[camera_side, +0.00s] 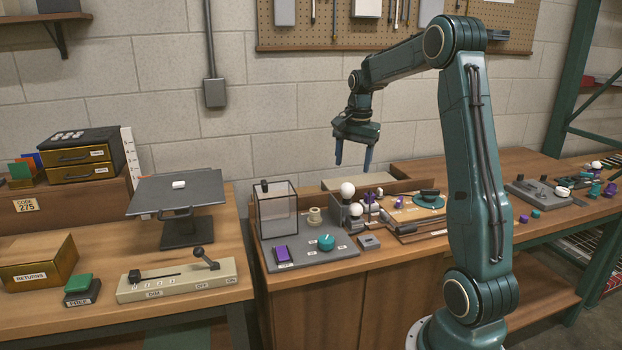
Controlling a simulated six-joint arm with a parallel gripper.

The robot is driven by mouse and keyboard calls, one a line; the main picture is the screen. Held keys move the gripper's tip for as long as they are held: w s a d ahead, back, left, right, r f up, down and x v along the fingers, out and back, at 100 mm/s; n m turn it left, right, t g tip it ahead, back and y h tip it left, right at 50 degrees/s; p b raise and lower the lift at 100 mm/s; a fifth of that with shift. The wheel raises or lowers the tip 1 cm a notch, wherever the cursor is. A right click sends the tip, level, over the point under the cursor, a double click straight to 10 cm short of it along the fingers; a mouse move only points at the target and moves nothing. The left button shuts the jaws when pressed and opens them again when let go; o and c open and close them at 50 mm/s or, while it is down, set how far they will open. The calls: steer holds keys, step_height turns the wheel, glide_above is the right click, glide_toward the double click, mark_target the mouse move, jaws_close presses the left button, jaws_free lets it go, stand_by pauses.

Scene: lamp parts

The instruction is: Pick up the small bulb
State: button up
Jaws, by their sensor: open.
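Two round white bulbs stand close together in the middle of the bench. The upper bulb (347,188) sits on a grey holder, and the slightly smaller-looking bulb (356,209) is just below and right of it in the picture. I cannot tell for sure which one is the small bulb. My gripper (353,164) points down above the bulbs, its two blue fingers apart and nothing between them. It appears clear of both bulbs.
A clear-sided box (279,213) stands left of the bulbs. A teal knob (326,242) and a purple block (282,254) sit on the grey tray (312,258). Small purple and white parts crowd the bulbs' right side. A teal disc (428,202) lies farther right.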

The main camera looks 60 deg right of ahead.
steer(key=m, duration=0.2)
glide_toward(356, 204)
steer(key=shift+w+d+f, duration=0.1)
steer(key=shift+d+f, duration=0.05)
steer(key=shift+f, duration=1.2)
steer(key=shift+w+d+f, duration=0.1)
steer(key=shift+d+f, duration=0.05)
steer(key=shift+f, duration=1.2)
steer(key=shift+f, duration=0.1)
steer(key=shift+w+a+f, duration=0.1)
steer(key=shift+f, duration=1.15)
steer(key=shift+w+a+f, duration=0.1)
steer(key=shift+f, duration=1.15)
steer(key=c, duration=0.9)
